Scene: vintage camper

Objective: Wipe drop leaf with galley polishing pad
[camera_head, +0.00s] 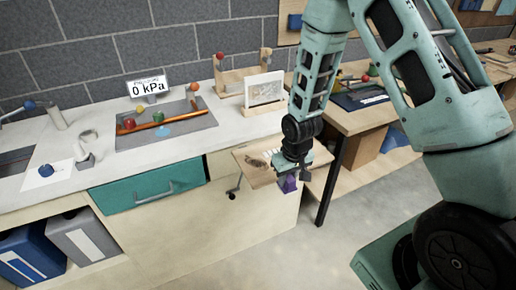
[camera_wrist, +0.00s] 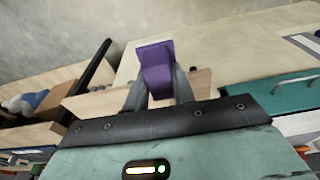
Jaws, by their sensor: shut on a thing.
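The drop leaf (camera_head: 254,171) is a light wooden panel at the right end of the workbench, standing out from its side. It also shows in the wrist view (camera_wrist: 203,83), partly hidden behind the pad and fingers. The purple polishing pad (camera_wrist: 155,62) is held between the fingertips of my gripper (camera_wrist: 156,82), which is shut on it. In the head view my gripper (camera_head: 289,177) points down at the leaf's front edge, and the pad (camera_head: 288,186) shows just below it. I cannot tell whether the pad touches the leaf.
The white workbench top (camera_head: 60,130) holds a recessed tray (camera_head: 165,130), a "0 kPa" display (camera_head: 149,87) and a framed card (camera_head: 264,90). A teal drawer (camera_head: 148,188) is below. A second wooden table (camera_head: 350,118) stands close behind on the right. The floor in front is clear.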

